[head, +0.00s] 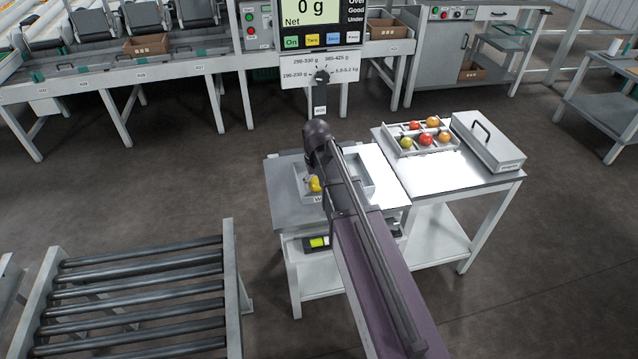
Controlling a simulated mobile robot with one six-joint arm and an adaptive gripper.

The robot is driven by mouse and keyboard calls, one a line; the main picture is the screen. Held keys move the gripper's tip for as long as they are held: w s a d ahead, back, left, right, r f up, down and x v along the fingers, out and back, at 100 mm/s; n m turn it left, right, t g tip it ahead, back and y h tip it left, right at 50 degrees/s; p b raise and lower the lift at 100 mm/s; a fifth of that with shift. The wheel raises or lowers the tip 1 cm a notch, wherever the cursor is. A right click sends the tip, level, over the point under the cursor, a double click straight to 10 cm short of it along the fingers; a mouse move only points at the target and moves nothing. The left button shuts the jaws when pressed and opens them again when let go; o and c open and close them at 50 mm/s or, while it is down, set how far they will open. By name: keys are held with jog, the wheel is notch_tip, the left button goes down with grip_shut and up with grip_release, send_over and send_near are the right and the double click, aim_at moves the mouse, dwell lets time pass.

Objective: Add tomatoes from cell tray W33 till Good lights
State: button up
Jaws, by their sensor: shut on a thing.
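My arm's dark end with my gripper (318,160) is over the weighing table at the centre. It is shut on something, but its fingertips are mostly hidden. A yellow tomato (315,184) shows just below it; I cannot tell if it is held or lies in the grey tray (304,196) there. That tray's label starts with W; the rest is covered. A cell tray (395,151) on the right table holds several red, orange and green tomatoes; its label is unreadable. The display (312,12) reads 0 g Net; no Over, Good or Under light shows lit.
A closed grey case (492,143) with a handle stands right of the cell tray. A card with weight ranges (321,73) hangs below the display. A roller conveyor (140,290) is at the lower left. Bare floor lies between it and the back benches.

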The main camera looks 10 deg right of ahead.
jog(key=shift+f+b, duration=0.35)
jog(key=shift+f, duration=0.05)
jog(key=o, duration=0.7)
jog(key=shift+c, duration=0.7)
jog(key=shift+r, duration=0.2)
jog(key=shift+r+p, duration=3.35)
jog(key=shift+p, duration=0.2)
